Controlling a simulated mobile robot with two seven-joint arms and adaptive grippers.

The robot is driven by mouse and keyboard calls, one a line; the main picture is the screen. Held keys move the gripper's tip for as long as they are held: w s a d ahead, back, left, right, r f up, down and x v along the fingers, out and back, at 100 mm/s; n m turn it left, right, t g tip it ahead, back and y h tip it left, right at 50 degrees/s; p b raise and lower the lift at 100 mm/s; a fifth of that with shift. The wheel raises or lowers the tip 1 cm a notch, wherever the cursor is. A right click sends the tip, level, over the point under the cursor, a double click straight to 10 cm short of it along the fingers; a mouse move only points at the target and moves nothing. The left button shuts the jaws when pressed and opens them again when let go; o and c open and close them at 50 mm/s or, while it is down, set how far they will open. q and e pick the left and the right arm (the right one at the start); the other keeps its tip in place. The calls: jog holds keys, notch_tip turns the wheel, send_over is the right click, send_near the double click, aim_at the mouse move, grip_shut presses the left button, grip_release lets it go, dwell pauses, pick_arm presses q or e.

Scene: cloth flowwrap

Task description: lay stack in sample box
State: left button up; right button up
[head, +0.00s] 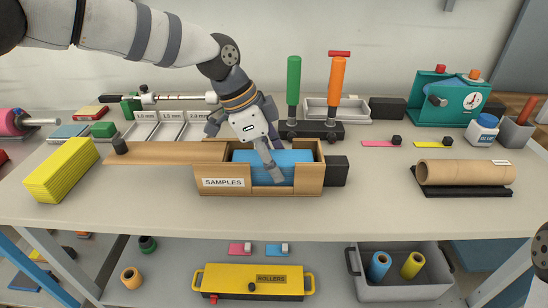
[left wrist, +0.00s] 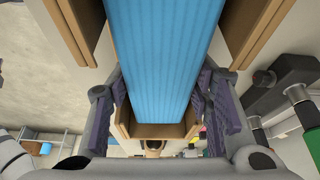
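The blue stack (head: 295,158) lies inside the cardboard sample box (head: 222,183), which is labelled SAMPLES and has its flap laid open to the left. My left gripper (head: 270,160) comes down over the box from above. One finger shows in the notch of the front wall, and the other is mostly hidden behind the hand and stack. In the left wrist view the stack (left wrist: 165,60) runs between the two fingers (left wrist: 163,85), whose tips appear to press its sides. The stack's underside is hidden. My right gripper is not clearly shown; only a piece of my own body shows at the lower right.
A yellow stack (head: 62,170) lies left of the flap. A black block (head: 336,171) stands close to the box's right end. Green- and orange-handled tools (head: 293,80) stand behind it. A cardboard roll (head: 468,172) lies at right. The table front is clear.

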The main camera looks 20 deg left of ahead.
pick_arm(q)
jog(key=o, duration=0.4)
jog(key=shift+o, duration=0.2)
jog(key=p+v, duration=0.1)
jog(key=v, duration=1.1)
jog(key=shift+r, duration=0.2)
pick_arm(e)
jog(key=shift+w+r, duration=0.55)
